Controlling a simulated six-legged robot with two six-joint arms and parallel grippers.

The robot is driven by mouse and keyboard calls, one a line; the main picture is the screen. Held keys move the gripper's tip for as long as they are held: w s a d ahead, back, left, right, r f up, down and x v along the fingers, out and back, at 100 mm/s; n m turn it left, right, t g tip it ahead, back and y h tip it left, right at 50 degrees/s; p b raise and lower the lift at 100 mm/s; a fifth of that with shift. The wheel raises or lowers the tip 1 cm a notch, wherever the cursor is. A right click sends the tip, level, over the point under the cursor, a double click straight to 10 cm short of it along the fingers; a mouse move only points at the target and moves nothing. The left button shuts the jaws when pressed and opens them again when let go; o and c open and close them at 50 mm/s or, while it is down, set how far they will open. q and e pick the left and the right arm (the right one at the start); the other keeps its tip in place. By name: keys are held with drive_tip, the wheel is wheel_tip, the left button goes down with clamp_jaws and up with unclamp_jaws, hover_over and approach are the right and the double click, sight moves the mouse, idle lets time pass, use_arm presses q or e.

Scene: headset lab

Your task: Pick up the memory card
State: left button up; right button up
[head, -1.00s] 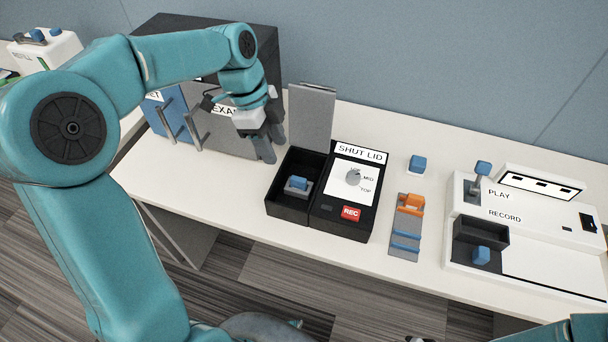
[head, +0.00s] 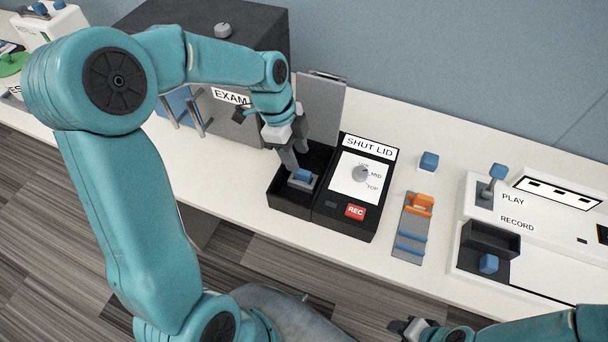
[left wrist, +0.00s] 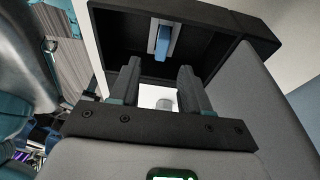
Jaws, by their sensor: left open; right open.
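A small blue block, which may be the memory card (head: 303,175), sits in a grey holder inside the open black box. It also shows in the left wrist view (left wrist: 163,42), beyond the fingertips. My left gripper (head: 290,158) reaches down over the black box (head: 290,204), close to the blue block. In the left wrist view its two fingers (left wrist: 160,78) stand apart with nothing gripped, and the block lies past the gap. My right gripper (head: 408,328) is low at the bottom edge, away from the table top, and appears empty.
The box's grey lid (head: 320,105) stands upright behind it. The SHUT LID panel (head: 355,190) with dial and REC button adjoins on the right. Further right are a blue cube (head: 429,161), an orange-handled rack (head: 411,230) and a white PLAY/RECORD unit (head: 530,215). The dark EXAM cabinet (head: 262,50) stands left.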

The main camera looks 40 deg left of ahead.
sight(302, 172)
use_arm(q)
drive_tip(key=shift+s+f, duration=0.15)
drive_tip(key=shift+f, duration=0.25)
drive_tip(key=shift+w+p+x, duration=0.15)
drive_tip(key=shift+p+x, duration=0.05)
drive_tip(key=shift+x, duration=1.2)
drive_tip(key=shift+w+p+x, duration=0.15)
drive_tip(key=shift+x, duration=1.3)
drive_tip(key=shift+a, duration=0.15)
clamp_jaws()
